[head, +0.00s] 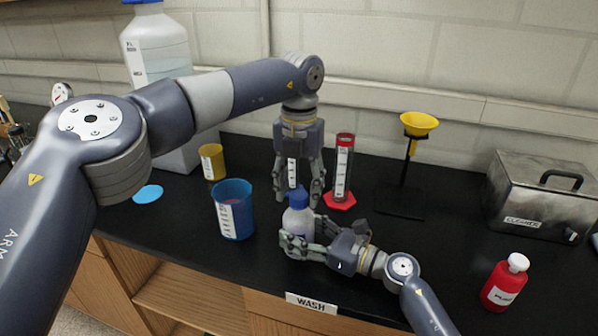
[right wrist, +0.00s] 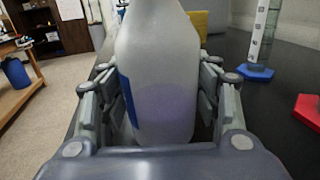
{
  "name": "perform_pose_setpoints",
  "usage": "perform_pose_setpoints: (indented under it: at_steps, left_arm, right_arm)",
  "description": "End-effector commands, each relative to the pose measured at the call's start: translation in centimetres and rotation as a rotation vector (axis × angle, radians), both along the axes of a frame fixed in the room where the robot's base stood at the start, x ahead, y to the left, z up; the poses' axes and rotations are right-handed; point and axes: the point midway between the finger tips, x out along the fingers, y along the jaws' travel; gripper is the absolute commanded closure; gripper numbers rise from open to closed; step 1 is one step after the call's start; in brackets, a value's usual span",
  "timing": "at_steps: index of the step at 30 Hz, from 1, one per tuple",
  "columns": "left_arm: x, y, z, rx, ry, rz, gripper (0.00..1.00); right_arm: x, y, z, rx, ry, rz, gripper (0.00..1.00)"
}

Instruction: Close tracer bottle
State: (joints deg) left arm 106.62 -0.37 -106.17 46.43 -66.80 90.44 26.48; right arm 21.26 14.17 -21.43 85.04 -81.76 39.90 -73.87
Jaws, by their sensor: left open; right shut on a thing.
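The tracer bottle is a small whitish bottle (head: 298,222) with a blue cap (head: 298,197), upright near the front edge of the black bench. My right gripper (head: 294,243) is shut on its body from the right. The right wrist view shows the pale body (right wrist: 158,75) between the fingers, with a blue patch at its left edge; its top is out of frame. My left gripper (head: 298,194) points down over the bottle, open, with its fingers either side of the cap. I cannot tell whether they touch it.
A blue beaker (head: 234,210) stands left of the bottle, a yellow cup (head: 212,162) behind it. A red-based cylinder (head: 342,170) stands close right of my left gripper. Further right are a yellow funnel stand (head: 419,124), a metal cleaner box (head: 535,200) and a red bottle (head: 504,284).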

Motion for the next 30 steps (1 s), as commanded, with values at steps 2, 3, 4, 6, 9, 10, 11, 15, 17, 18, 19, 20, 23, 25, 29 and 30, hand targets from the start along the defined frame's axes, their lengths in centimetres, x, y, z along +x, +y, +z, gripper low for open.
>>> perform_pose_setpoints:
  at_steps: [2,3,4,6,9,10,11,15,17,18,19,20,23,25,29,30]
  left_arm:
    - [0.01,0.03,-0.62,-0.001,0.0,0.0,0.51]
    - [0.01,0.04,-0.81,0.0,0.0,0.001,0.51]
    - [0.0,0.04,-0.92,0.0,0.0,0.001,0.51]
    - [0.0,0.05,-1.04,0.0,0.0,0.001,0.51]
    - [0.01,0.04,-1.05,0.0,0.0,0.001,0.51]
    - [0.01,0.04,-1.05,0.0,0.0,0.001,0.51]
    - [0.01,0.04,-1.05,0.0,0.0,0.001,0.51]
    - [0.0,0.03,-1.03,0.0,0.0,0.001,0.69]
    - [0.0,0.03,-1.02,0.0,0.0,0.001,0.83]
    - [0.0,0.03,-1.02,0.0,0.0,0.001,0.92]
    - [0.0,0.03,-1.01,0.0,0.0,0.001,0.98]
    - [0.0,0.03,-1.01,0.0,0.0,0.001,0.98]
    - [0.01,0.02,-1.01,0.0,-0.001,0.001,0.98]
    - [0.01,0.03,-1.0,0.0,-0.001,0.001,0.98]
    - [0.01,0.03,-1.0,0.0,-0.001,0.001,0.61]
    - [0.01,0.03,-1.0,0.0,-0.001,0.001,0.52]
  right_arm:
    - [-0.01,0.0,-0.09,-0.001,0.002,0.0,1.0]
    - [-0.01,-0.01,-0.09,-0.001,0.002,0.0,1.0]
    - [-0.01,-0.01,-0.09,-0.001,0.002,0.0,1.0]
    - [-0.01,-0.01,-0.09,-0.001,0.002,0.0,1.0]
    - [-0.01,-0.01,-0.1,-0.001,0.002,0.0,1.0]
    - [-0.01,-0.01,-0.1,-0.001,0.002,0.0,1.0]
    - [-0.01,-0.01,-0.1,-0.001,0.002,0.0,1.0]
    - [-0.01,-0.01,-0.1,-0.001,0.002,0.0,1.0]
    - [-0.01,-0.01,-0.1,-0.001,0.002,0.0,1.0]
    - [-0.01,-0.01,-0.1,-0.001,0.002,0.0,1.0]
    - [-0.01,-0.01,-0.1,-0.001,0.002,0.0,1.0]
    - [-0.01,-0.01,-0.1,-0.001,0.002,0.0,1.0]
    - [-0.01,-0.01,-0.1,-0.001,0.002,0.0,1.0]
    - [-0.01,-0.01,-0.1,-0.001,0.002,0.0,1.0]
    - [-0.01,-0.01,-0.1,-0.001,0.002,0.0,1.0]
    - [-0.01,0.0,-0.1,-0.001,0.002,0.0,1.0]
